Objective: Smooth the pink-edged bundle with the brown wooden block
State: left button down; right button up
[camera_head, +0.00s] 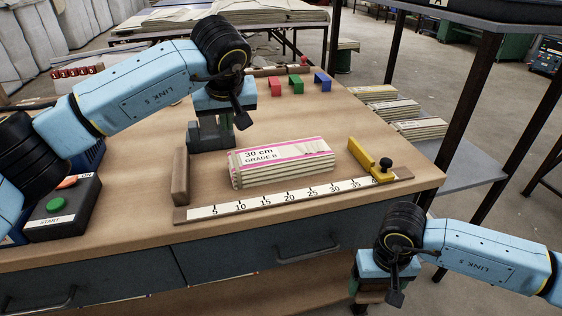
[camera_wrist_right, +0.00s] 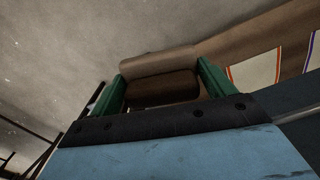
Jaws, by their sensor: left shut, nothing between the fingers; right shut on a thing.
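My right gripper (camera_head: 372,288) is off the table's front right edge, low in the head view. In the right wrist view its green fingers are shut on the brown wooden block (camera_wrist_right: 160,62), clear of the bundle. My left gripper (camera_head: 212,128) is shut and empty, pointing down behind and left of the bundle. Its tips are hard to make out against a dark grey piece.
A ruler (camera_head: 290,200) lies along the table front, with a brown upright stop (camera_head: 180,177) at its left and a yellow stop (camera_head: 361,155) at its right. A start button box (camera_head: 62,210) stands at the left. Red, green and blue clips (camera_head: 296,83) sit behind.

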aim_at(232, 154)
pick_arm(q)
jog(key=shift+f+b, duration=1.65)
jog(key=shift+f, duration=0.6)
pick_arm(e)
jog(key=shift+f, duration=1.85)
pick_arm(q)
jog(key=shift+r, duration=0.1)
jog(key=shift+f, duration=0.5)
pick_arm(e)
jog(key=shift+f, duration=0.2)
pick_arm(q)
jog(key=shift+r, duration=0.1)
pick_arm(e)
jog(key=shift+r, duration=0.1)
pick_arm(q)
notch_tip(232, 154, up, 6)
jog(key=p, duration=0.5)
pick_arm(e)
notch_tip(232, 154, up, 5)
jog(key=shift+r, duration=0.1)
